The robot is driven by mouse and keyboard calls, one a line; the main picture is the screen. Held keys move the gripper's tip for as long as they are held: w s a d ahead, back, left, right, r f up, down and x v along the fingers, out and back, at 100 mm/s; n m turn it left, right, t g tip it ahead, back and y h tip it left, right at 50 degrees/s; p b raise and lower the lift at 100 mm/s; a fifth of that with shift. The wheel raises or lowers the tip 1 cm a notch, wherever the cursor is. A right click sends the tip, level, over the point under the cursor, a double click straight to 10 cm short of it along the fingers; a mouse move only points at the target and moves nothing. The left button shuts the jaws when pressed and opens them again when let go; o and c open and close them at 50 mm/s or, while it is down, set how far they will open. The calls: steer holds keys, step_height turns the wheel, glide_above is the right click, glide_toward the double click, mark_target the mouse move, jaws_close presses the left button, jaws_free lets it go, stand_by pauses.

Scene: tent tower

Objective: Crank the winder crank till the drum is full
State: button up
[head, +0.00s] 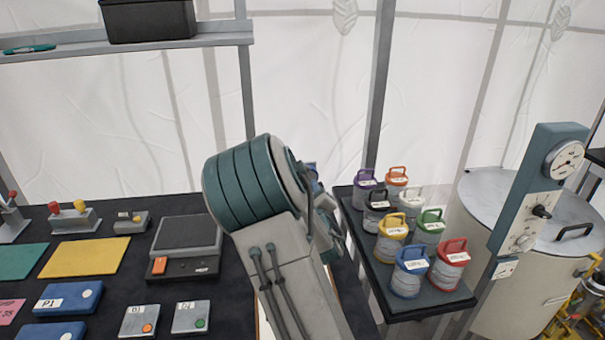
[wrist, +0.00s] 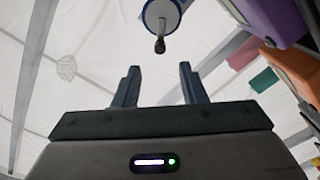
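My gripper (wrist: 160,85) is open and empty in the wrist view, its two dark fingers apart and pointing up. Beyond the fingertips is a round pale disc with a blue rim (wrist: 152,14). A dark knob (wrist: 160,46) sticks out from it, in line with the gap between the fingers and apart from them. This looks like the winder crank, but only part of it shows. In the head view my arm covers the gripper and most of what is behind it. A small purple-blue piece (head: 312,170) peeks out there. I cannot tell how full the drum is.
A dark side shelf (head: 400,302) at the right holds several coloured lidded jars. Beyond it stand a teal post with a dial (head: 533,200) and a large grey vat (head: 487,255). The dark bench at the left carries a scale (head: 187,235), switches and boxes.

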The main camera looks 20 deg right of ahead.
mark_target(304, 173)
steer(key=p+x, duration=0.1)
steer(key=x, duration=0.8)
steer(key=shift+w+p, duration=0.15)
steer(key=shift+p, duration=0.2)
jaws_close()
